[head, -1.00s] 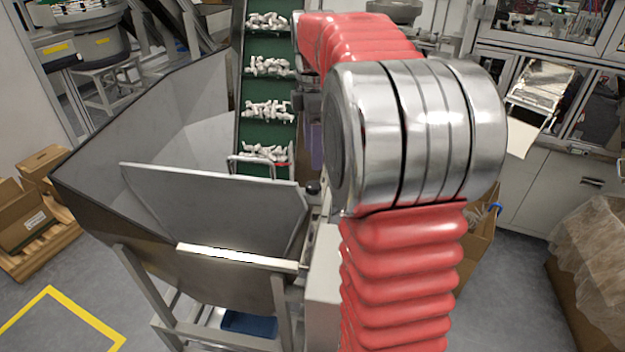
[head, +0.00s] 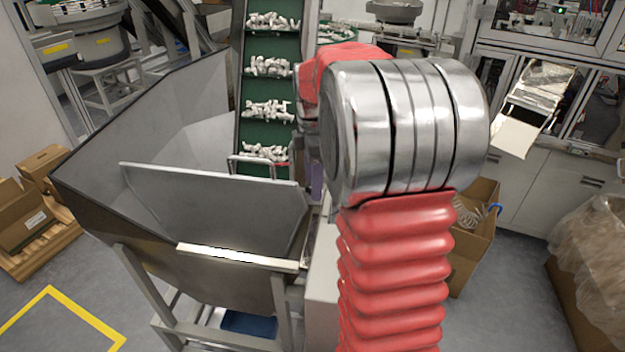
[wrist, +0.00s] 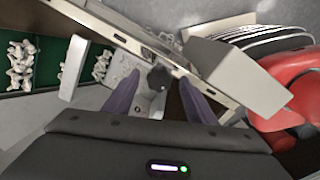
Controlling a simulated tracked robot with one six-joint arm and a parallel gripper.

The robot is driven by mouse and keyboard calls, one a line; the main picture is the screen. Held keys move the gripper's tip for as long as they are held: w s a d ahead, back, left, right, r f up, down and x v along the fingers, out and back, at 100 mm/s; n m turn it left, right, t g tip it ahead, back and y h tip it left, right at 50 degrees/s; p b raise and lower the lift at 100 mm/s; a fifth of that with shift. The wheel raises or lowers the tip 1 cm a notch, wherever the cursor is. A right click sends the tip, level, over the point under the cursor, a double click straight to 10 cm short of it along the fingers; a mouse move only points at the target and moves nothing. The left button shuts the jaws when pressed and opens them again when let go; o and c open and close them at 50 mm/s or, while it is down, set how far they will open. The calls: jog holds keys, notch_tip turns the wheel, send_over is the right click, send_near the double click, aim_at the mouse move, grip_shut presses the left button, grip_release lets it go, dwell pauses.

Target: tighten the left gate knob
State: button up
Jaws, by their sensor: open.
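A dark round gate knob (wrist: 158,77) shows in the wrist view on a metal frame, between the tips of my gripper (wrist: 159,84). The two purple-grey fingers stand apart, one on each side of the knob, with visible room around it. I cannot tell how far past the knob the tips reach. In the head view the flat grey gate plate (head: 215,203) stands tilted across the front of the hopper. My arm hides the knob there and most of my gripper, leaving a purple sliver of finger visible.
The grey hopper (head: 95,155) fills the left. A green conveyor (head: 257,92) carrying white parts rises behind it. In the wrist view a pale box-shaped housing (wrist: 235,75) sits close to the right finger. A cardboard box (head: 476,225) stands right of my arm.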

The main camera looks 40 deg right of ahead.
jog(key=c, duration=1)
jog(key=shift+a, duration=0.15)
jog(key=shift+c, duration=0.2)
jog(key=shift+m, duration=0.6)
jog(key=m, duration=0.9)
jog(key=shift+m, duration=0.3)
jog(key=shift+s, duration=0.1)
